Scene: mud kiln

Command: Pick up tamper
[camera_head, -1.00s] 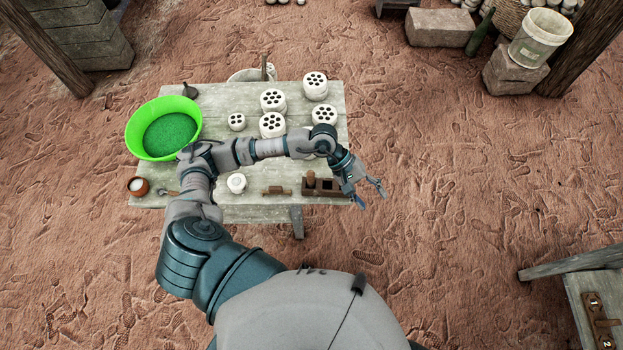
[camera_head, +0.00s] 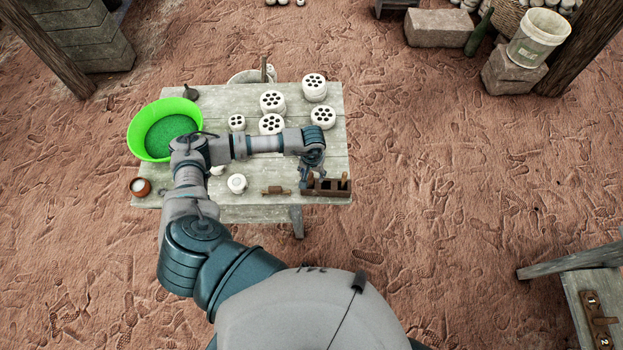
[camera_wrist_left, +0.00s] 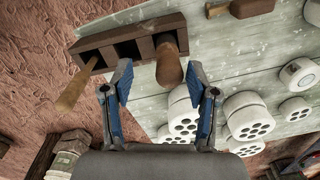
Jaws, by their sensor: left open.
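A wooden rack (camera_head: 341,188) with open compartments lies at the table's front right. In the left wrist view, a brown wooden handle (camera_wrist_left: 168,63) stands up from one end of the rack (camera_wrist_left: 97,49), and a lighter wooden handle (camera_wrist_left: 73,92) leans out at the other end. A small brown wooden piece (camera_head: 275,191) lies just left of the rack; I cannot tell for certain which of these is the tamper. My left gripper (camera_head: 308,178) is open and points down over the rack. In the wrist view the brown handle lies between its fingers (camera_wrist_left: 158,76), with no clear contact. My right gripper is out of view.
On the table (camera_head: 230,97) are several white perforated briquettes (camera_head: 272,101), a green basin (camera_head: 135,121), a small brown cup (camera_head: 140,187) and a white round piece (camera_head: 237,184). Bare ground is free to the right of the table.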

